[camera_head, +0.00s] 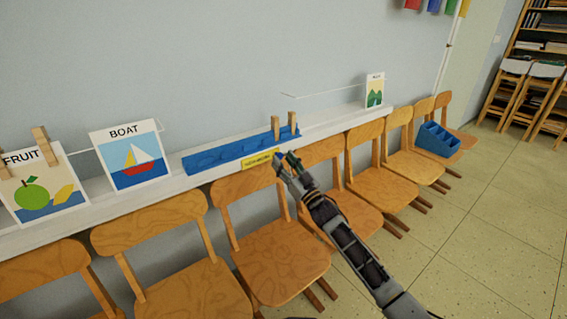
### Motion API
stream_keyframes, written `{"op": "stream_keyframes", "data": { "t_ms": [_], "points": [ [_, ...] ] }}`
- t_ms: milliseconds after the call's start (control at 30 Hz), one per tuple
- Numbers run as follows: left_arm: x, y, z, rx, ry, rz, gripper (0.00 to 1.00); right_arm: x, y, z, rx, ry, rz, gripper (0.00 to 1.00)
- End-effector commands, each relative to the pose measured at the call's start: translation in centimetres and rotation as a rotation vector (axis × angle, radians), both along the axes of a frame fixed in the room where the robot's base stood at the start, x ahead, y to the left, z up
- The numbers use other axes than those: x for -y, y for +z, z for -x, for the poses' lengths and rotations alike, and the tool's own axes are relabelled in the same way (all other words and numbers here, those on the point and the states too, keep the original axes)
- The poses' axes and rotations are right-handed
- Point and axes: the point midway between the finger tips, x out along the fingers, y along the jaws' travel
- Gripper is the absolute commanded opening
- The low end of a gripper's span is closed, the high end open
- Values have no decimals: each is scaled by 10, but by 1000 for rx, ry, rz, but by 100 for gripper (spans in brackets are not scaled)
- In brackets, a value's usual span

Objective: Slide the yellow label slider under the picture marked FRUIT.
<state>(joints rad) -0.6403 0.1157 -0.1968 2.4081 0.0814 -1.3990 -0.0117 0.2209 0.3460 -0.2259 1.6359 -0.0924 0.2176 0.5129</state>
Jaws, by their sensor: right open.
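The yellow label slider (260,159) sits on the front edge of the white ledge, below the blue strip. The FRUIT picture (45,193) stands at the far left of the ledge, with a green fruit and a yellow one on it. My right gripper (285,157) is open, close to the right end of the yellow slider. Whether it touches the slider cannot be told. My left gripper is not in view.
The BOAT picture (130,156) stands between FRUIT and the blue strip (225,156). Wooden pegs (292,120) stand at the strip's right end. A small picture (374,91) stands farther right. Several wooden chairs (273,240) line the ledge; a blue caddy (437,139) sits on one.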

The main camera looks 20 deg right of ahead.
Motion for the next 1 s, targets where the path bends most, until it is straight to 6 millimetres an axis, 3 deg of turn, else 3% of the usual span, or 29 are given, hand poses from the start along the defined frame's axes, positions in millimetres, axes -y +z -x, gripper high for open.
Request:
{"op": "stream_keyframes", "data": {
  "t_ms": [200,533,867,1000],
  "points": [
    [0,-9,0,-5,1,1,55,-3,3,-6,1,1,0,44],
    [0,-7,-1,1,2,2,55,-3,4,-7,1,1,0,44],
    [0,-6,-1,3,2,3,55,-3,4,-7,1,1,0,1],
    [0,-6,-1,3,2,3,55,-3,4,-7,1,1,0,0]
  ]
}}
